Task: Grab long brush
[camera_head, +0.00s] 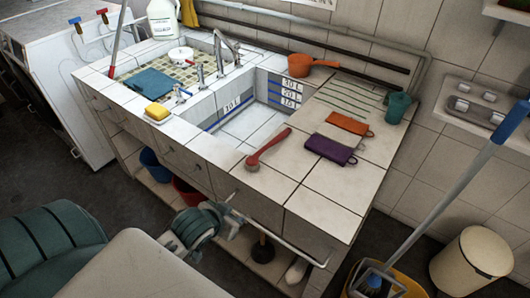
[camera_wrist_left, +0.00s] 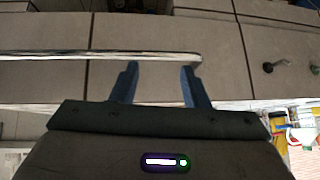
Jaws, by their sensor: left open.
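A brush with a red handle (camera_head: 268,147) lies on the tiled counter near its front edge, its round head (camera_head: 251,162) toward the front. A second brush, with a long grey handle (camera_head: 450,186) and blue tip, leans in a yellow bucket (camera_head: 405,283) at the lower right. My left gripper (camera_head: 233,207) is in front of the sink cabinet, below the counter edge and apart from both brushes. In the left wrist view its two blue-grey fingers (camera_wrist_left: 159,82) are spread with nothing between them. My right gripper is in neither view.
A metal rail (camera_head: 285,240) runs along the cabinet front; it crosses just beyond my fingertips in the left wrist view (camera_wrist_left: 100,57). Purple (camera_head: 330,149) and orange (camera_head: 349,124) cloths lie right of the red brush. The open basin (camera_head: 250,125) is behind it. A bin (camera_head: 472,262) stands at right.

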